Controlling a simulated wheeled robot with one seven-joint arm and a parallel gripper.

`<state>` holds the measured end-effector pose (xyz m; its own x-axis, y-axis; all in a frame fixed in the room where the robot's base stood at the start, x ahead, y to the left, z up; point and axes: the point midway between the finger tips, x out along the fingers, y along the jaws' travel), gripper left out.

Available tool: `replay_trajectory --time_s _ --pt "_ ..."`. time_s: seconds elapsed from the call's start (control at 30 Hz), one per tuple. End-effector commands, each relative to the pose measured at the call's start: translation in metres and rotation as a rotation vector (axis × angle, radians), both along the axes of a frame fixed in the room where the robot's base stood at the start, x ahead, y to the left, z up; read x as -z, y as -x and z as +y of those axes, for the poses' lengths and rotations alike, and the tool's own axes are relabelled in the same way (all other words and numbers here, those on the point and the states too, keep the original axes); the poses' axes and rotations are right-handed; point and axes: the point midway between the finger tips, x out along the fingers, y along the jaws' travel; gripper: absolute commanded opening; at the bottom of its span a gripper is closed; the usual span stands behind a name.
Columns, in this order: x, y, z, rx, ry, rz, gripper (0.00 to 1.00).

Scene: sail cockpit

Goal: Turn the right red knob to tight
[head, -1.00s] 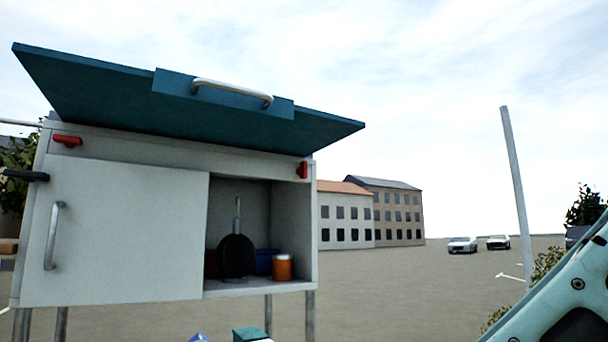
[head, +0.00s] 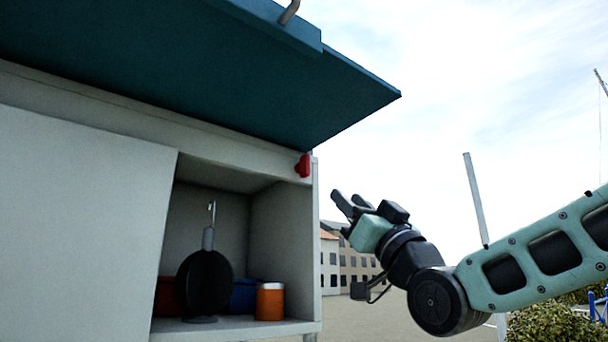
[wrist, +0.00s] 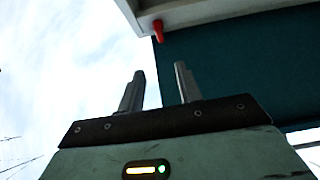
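The right red knob (head: 303,166) is on the upper right corner of the white cabinet's front frame, just under the raised teal lid (head: 340,88). It looks upright in the head view. The red knob (wrist: 158,30) also shows in the wrist view, above and beyond my fingertips. My gripper (head: 347,204) is to the right of the knob and a little lower, apart from it. In the wrist view my gripper (wrist: 160,78) has its two fingers spread with nothing between them. The left red knob is out of view.
The cabinet's open compartment (head: 275,205) holds a black round item with a handle (head: 205,280) and an orange can (head: 270,302). A white sliding panel (head: 75,230) covers the left. The raised lid overhangs the knob. Open air lies right of the cabinet.

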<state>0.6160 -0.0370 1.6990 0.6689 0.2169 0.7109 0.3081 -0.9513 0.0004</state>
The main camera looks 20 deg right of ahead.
Motion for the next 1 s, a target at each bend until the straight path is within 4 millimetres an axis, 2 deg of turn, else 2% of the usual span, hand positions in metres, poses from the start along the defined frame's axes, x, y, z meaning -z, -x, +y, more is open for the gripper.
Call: replay_trajectory --time_s 0.7,1.0 --pt "-0.097 -0.088 0.030 -0.001 0.003 0.005 0.35" --pt "-0.118 -0.111 0.037 -0.001 0.002 0.006 0.35"
